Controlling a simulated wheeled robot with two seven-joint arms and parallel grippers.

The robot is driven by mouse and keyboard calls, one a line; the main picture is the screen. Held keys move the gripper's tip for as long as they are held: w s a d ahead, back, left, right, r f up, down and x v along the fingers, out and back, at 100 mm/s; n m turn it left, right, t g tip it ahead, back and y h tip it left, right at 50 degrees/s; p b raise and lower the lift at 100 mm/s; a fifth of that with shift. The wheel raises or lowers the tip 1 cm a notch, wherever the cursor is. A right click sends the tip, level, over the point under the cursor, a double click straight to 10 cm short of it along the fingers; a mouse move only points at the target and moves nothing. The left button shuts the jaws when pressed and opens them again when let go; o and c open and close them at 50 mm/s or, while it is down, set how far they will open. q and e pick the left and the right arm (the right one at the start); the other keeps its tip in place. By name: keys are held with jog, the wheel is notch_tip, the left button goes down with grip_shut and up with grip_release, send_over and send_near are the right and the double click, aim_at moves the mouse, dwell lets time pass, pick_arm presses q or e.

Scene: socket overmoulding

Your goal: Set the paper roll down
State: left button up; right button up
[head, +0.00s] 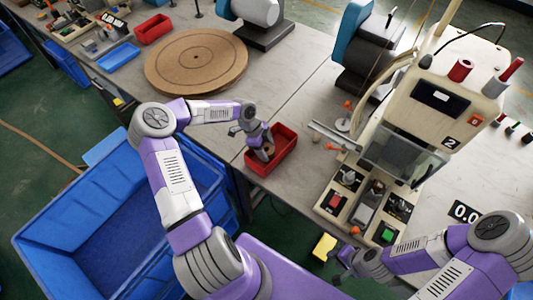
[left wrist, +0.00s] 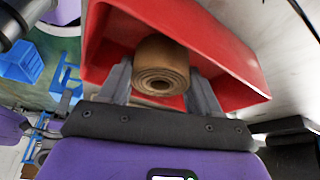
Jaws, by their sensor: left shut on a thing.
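The paper roll (left wrist: 161,68) is a brown tube with its coiled end facing the camera in the left wrist view. It sits between the two fingers of my left gripper (left wrist: 160,85), which is shut on it. The roll is at a red bin (left wrist: 222,45), between its walls in this view; I cannot tell whether it touches the bin floor. In the head view my left gripper (head: 264,152) reaches down into the red bin (head: 288,144) at the table edge and largely hides the roll. My right gripper (head: 342,268) is low beside the machine; its jaws are unclear.
A cream machine (head: 440,98) with buttons stands right of the bin. A round brown board (head: 196,60) lies behind. Another red bin (head: 153,29) and a blue tray (head: 118,57) are at the back left. A large blue crate (head: 45,238) stands below the table edge.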

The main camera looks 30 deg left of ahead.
pick_arm(q)
notch_tip(320, 180, down, 3)
jog(key=shift+f, duration=0.15)
jog(key=o, duration=0.8)
jog(key=shift+b, duration=0.3)
jog(key=p+v, duration=0.2)
jog(key=v, duration=1)
